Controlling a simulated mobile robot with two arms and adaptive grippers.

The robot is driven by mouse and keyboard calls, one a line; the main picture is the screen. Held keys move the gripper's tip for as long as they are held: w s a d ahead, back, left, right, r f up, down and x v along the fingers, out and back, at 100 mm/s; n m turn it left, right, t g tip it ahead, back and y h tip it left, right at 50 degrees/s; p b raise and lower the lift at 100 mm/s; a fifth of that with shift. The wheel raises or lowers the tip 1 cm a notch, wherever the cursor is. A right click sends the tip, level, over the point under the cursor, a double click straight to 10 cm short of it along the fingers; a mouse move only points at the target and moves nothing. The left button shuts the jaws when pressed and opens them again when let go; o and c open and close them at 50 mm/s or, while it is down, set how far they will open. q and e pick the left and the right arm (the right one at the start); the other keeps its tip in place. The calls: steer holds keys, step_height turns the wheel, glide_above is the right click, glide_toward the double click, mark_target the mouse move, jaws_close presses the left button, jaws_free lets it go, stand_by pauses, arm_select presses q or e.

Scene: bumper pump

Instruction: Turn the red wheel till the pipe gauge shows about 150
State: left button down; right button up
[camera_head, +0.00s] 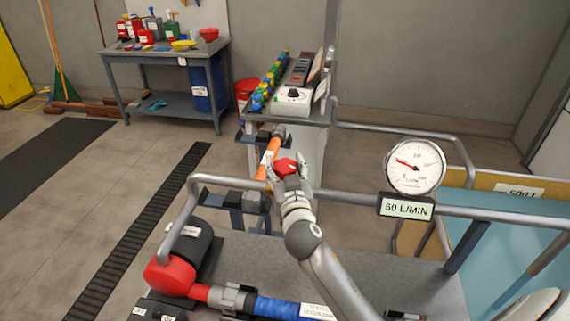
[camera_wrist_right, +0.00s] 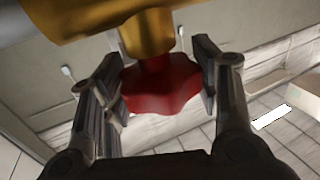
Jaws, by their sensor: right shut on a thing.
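The red wheel (camera_head: 286,167) sits by the orange pipe section, at the middle of the head view. My right gripper (camera_head: 287,174) is at the wheel, with its fingers on either side. In the right wrist view the red wheel (camera_wrist_right: 160,88) is between the two fingers of my right gripper (camera_wrist_right: 158,90), below a brass-coloured stem. The round pipe gauge (camera_head: 415,167) stands on the pipe at the right, with a red needle pointing to the upper left of the dial. Its exact reading is too small to tell. A "50 L/MIN" label (camera_head: 406,208) is under it. My left gripper is out of view.
A grey bench (camera_head: 390,272) in front carries a red and black pump (camera_head: 170,276) and a blue hose (camera_head: 275,306). A console (camera_head: 293,97) stands behind the wheel. A workbench (camera_head: 163,47) with several containers is at the back left. A blue-surfaced tank (camera_head: 490,222) is at the right.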

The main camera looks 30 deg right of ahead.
steer(key=n+y+p, duration=0.1)
steer(key=n+y, duration=0.1)
steer(key=y, duration=0.1)
steer(key=n+y+p, duration=0.1)
steer(key=y, duration=0.1)
steer(key=shift+d+r+t+p, duration=0.1)
steer(key=shift+r+t+p, duration=0.15)
steer(key=shift+t+p, duration=0.15)
steer(key=shift+f+n+y+p, duration=0.1)
steer(key=shift+n+y+p, duration=0.4)
steer(key=shift+n+y, duration=0.5)
steer(key=shift+y, duration=0.4)
steer(key=o, duration=1)
steer(key=shift+f, duration=0.1)
